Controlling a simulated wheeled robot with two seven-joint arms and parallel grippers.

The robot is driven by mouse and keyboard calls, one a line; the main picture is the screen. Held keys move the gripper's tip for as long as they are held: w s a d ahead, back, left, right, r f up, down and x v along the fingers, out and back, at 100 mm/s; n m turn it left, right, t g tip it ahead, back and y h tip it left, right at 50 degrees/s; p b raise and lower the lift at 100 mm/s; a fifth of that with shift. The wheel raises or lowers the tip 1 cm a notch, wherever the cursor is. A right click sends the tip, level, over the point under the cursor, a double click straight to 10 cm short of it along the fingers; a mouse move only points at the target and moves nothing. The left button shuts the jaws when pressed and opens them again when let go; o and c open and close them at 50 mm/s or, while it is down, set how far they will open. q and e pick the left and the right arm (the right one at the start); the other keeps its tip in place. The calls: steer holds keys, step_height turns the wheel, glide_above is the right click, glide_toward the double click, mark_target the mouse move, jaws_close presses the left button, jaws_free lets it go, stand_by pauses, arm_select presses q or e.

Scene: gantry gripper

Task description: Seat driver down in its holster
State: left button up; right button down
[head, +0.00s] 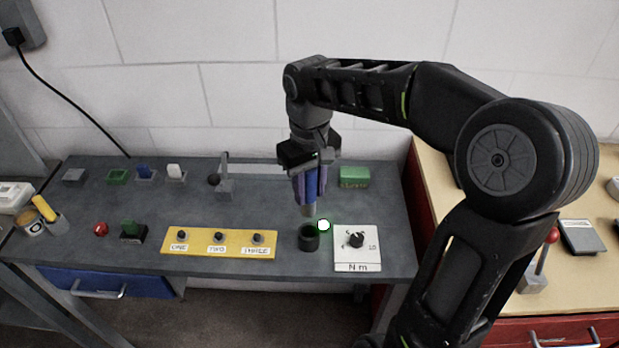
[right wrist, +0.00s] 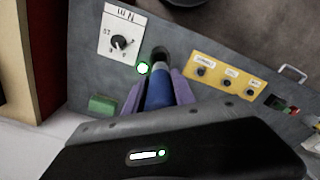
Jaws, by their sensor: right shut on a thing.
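My right gripper (head: 309,188) is shut on the driver (head: 309,181), its purple fingers on either side of the blue body. The driver points down, roughly upright, with its grey lower end (head: 308,210) bare below the fingers. The holster (head: 308,238), a short black cup on the grey bench, lies just below that end. In the head view the tip appears above the cup's mouth. In the right wrist view the driver (right wrist: 158,96) lines up with the dark holster (right wrist: 161,53); whether the tip touches it I cannot tell. My left gripper is not in view.
A white dial plate (head: 357,249) stands right of the holster, and a yellow panel with knobs (head: 219,243) left. A small white, green-edged light (head: 324,225) shows beside the holster. A green block (head: 354,176) and a lever (head: 224,178) are behind.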

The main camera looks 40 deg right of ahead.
mark_target(309, 207)
steer(key=shift+f+b, duration=2.25)
steer(key=shift+f, duration=0.7)
steer(key=shift+f+b, duration=2.1)
steer(key=shift+f, duration=0.7)
steer(key=c, duration=1)
jaws_free()
steer(key=shift+o, duration=0.2)
